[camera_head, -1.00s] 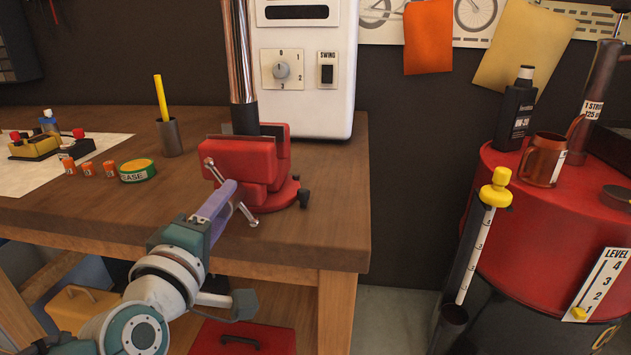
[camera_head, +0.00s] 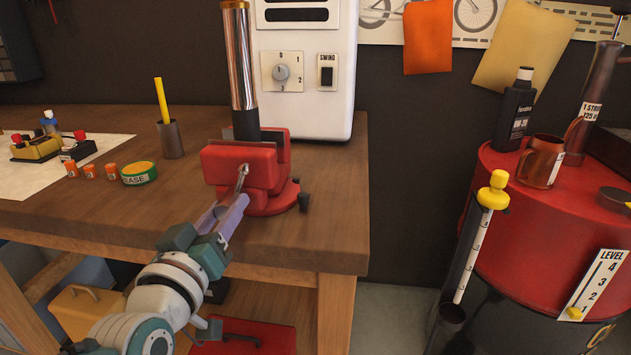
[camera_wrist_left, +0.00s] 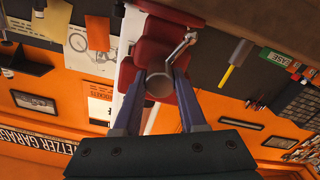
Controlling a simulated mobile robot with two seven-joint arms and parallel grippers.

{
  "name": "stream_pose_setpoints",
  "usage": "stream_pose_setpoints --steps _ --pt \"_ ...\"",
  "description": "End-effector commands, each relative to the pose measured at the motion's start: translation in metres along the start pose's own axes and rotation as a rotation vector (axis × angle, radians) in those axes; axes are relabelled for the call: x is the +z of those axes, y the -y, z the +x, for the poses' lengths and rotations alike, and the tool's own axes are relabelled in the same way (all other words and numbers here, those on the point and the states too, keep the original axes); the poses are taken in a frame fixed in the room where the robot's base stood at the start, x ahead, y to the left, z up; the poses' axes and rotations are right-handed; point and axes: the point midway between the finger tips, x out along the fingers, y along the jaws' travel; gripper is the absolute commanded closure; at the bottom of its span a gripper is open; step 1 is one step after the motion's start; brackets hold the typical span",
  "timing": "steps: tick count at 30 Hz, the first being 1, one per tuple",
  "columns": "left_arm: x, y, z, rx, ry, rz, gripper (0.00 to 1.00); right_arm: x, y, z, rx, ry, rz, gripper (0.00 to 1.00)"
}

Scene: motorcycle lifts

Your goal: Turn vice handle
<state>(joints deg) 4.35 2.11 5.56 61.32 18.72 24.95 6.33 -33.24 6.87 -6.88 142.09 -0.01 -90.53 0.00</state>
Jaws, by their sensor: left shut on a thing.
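The red vice (camera_head: 240,172) stands on the front right part of the wooden bench. Its metal handle (camera_head: 242,180) is on the front face, its visible upper end tilted slightly right of upright. My left gripper (camera_head: 230,212) is shut on the vice handle, and hides the handle's lower part in the head view. In the left wrist view, the fingers (camera_wrist_left: 158,102) flank a round grey piece (camera_wrist_left: 160,85), and a bar of the handle (camera_wrist_left: 179,48) reaches up and right. A metal tube (camera_head: 240,70) stands upright at the vice's jaws. My right gripper is not in view.
The wooden bench (camera_head: 330,215) holds a grease tin (camera_head: 138,173), a cup with a yellow stick (camera_head: 170,138) and small orange cans left of the vice. A white machine (camera_head: 305,80) stands behind. A red drum (camera_head: 560,230) stands right, across a floor gap.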

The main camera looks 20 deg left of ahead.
Motion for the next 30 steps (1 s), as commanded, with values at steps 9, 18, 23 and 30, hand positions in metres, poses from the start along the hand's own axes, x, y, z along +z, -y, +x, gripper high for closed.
stream_pose_setpoints --steps 9,18,23,30 --pt "-0.0025 -0.0024 0.0 0.003 -0.009 0.262 1.0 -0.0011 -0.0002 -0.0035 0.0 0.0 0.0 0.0" --pt "-0.0024 -0.0024 0.0001 0.002 -0.01 0.413 1.0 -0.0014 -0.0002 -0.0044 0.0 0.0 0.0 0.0" --pt "-0.0023 -0.0023 0.0 0.002 -0.01 0.451 1.0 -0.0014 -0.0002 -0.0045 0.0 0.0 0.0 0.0" --pt "-0.0021 -0.0021 -0.0001 0.002 -0.009 0.468 1.0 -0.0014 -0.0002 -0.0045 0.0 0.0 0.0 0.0"
